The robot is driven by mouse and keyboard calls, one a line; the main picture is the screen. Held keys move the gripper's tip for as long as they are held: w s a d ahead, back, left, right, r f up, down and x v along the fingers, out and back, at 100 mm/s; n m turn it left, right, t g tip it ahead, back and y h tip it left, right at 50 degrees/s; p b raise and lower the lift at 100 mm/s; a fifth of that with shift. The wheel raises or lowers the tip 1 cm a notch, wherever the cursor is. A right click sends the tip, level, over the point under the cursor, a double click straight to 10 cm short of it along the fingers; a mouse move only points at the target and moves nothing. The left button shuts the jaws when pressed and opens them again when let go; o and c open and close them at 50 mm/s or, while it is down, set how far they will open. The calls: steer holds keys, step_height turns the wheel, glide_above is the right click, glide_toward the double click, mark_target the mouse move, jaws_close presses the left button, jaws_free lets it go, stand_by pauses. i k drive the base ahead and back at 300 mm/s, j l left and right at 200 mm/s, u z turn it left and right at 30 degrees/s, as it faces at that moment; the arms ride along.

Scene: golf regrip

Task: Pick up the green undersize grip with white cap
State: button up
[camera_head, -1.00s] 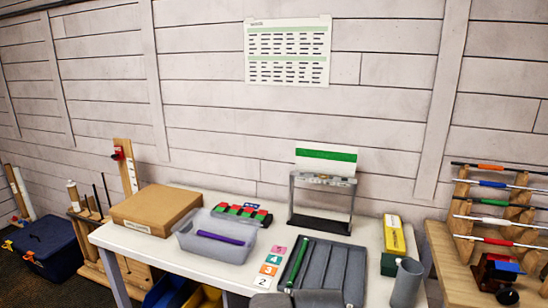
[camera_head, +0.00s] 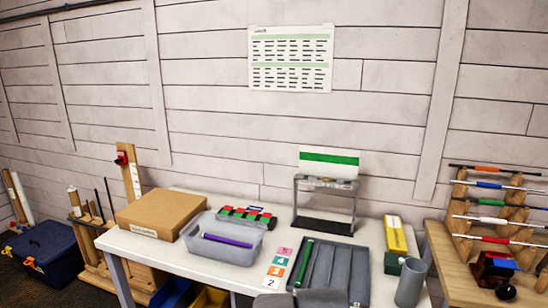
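A dark green grip (camera_head: 304,263) lies lengthwise in the leftmost channel of a grey divided tray (camera_head: 362,270) on the white table. Its near end reaches close to the grey shapes at the bottom edge of the picture. A white cap on it is too small to make out. No fingers of my gripper show. The rounded grey shapes at the bottom centre may be part of my arm, and they cover the tray's near edge.
On the white table (camera_head: 150,247) are a cardboard box (camera_head: 160,212), a clear bin (camera_head: 205,253) holding a purple grip (camera_head: 227,241), numbered cards (camera_head: 278,265), a display stand (camera_head: 324,226), a yellow-green box (camera_head: 396,236) and a grey cup (camera_head: 410,285). A shaft rack (camera_head: 490,215) stands right.

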mark_target(310, 245)
steer(key=i+j, duration=0.1)
steer(key=i, duration=0.3)
steer(key=i+j, duration=0.1)
steer(key=i, duration=0.35)
steer(key=z, duration=0.05)
